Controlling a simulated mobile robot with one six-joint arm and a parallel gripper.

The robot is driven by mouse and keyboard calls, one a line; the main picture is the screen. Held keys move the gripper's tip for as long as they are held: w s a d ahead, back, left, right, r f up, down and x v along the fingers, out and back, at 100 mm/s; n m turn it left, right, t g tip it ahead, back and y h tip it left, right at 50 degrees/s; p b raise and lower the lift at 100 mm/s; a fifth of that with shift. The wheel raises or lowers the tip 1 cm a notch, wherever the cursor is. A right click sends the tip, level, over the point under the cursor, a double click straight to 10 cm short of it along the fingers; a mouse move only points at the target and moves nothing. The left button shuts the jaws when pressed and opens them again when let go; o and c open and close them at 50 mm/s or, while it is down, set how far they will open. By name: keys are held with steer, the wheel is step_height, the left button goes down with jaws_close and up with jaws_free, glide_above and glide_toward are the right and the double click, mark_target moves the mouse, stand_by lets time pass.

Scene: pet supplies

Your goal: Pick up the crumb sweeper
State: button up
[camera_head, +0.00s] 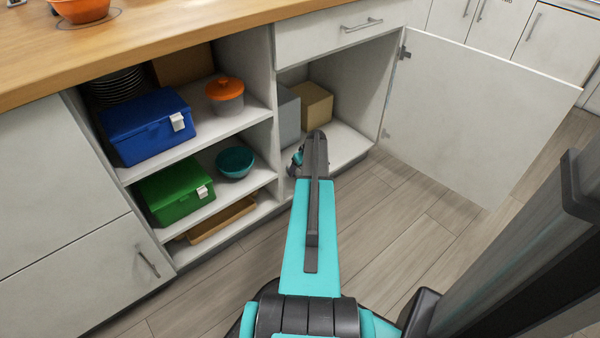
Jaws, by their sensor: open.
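I cannot make out a crumb sweeper in the head view. My arm reaches away from me toward the open cabinet compartment (349,143), and it covers part of that compartment's front edge. A small dark and teal part shows just left of the arm's far end, but it is too small to tell what it is. My gripper's fingers are hidden behind the arm.
The open door (470,110) stands out over the floor on the right. A tan box (314,106) and a grey box (287,115) stand in the compartment. Left shelves hold a blue box (145,128), green box (172,190), teal bowl (235,162) and orange-lidded container (225,95).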

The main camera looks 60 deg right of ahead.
steer(key=c, duration=1.2)
steer(key=shift+r, duration=0.2)
steer(key=shift+r+p, duration=0.45)
steer(key=shift+r, duration=0.1)
step_height(320, 180, up, 2)
steer(key=shift+r+p, duration=0.15)
steer(key=shift+p, duration=0.4)
steer(key=s+d+p, duration=0.2)
steer(key=s+d, duration=0.1)
steer(key=s, duration=0.4)
steer(key=s+d+r+p, duration=0.1)
steer(key=s+d, duration=0.3)
steer(key=s, duration=0.3)
steer(key=shift+d+p, duration=0.3)
steer(key=shift+p, duration=0.1)
steer(key=shift+r, duration=0.1)
